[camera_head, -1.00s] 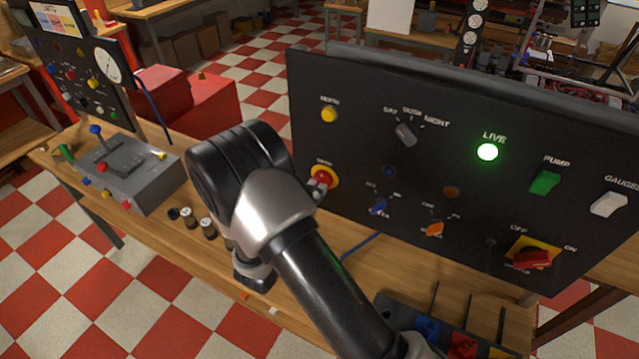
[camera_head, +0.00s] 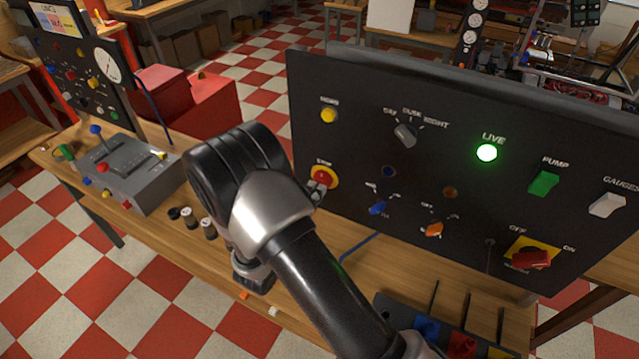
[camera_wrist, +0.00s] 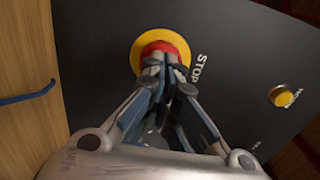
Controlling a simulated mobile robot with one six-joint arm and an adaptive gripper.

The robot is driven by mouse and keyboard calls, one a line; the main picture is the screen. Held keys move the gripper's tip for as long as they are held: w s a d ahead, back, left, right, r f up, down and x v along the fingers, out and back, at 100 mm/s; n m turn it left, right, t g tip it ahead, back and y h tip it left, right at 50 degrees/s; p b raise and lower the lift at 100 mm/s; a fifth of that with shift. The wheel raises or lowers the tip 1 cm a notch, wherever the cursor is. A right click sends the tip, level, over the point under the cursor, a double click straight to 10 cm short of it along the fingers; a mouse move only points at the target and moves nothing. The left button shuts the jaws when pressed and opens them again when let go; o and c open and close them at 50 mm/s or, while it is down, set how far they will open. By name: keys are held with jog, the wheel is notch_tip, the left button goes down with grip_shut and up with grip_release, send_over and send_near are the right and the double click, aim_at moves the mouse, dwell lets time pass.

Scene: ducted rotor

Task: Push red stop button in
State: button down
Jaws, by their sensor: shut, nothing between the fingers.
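The red stop button (camera_head: 321,175) sits on a round yellow plate at the lower left of the black upright panel (camera_head: 470,110). In the wrist view the red button (camera_wrist: 158,47) shows inside its yellow ring, with STOP printed beside it. My gripper (camera_wrist: 165,65) is shut and empty, its fingertips over the lower part of the button. They are at or very close to its face; I cannot tell if they touch. In the head view a fingertip (camera_head: 317,194) shows just below the button, and my arm hides most of the gripper.
The panel also carries a yellow button (camera_head: 329,115), a lit green LIVE lamp (camera_head: 487,152), a blue switch (camera_head: 377,208) and an orange switch (camera_head: 434,229). A grey control box (camera_head: 130,170) and small cylinders (camera_head: 190,218) stand on the wooden bench to the left.

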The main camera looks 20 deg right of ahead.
jog(key=p+v, duration=0.1)
jog(key=v, duration=0.5)
jog(key=shift+s+a, duration=0.2)
dwell(0.8)
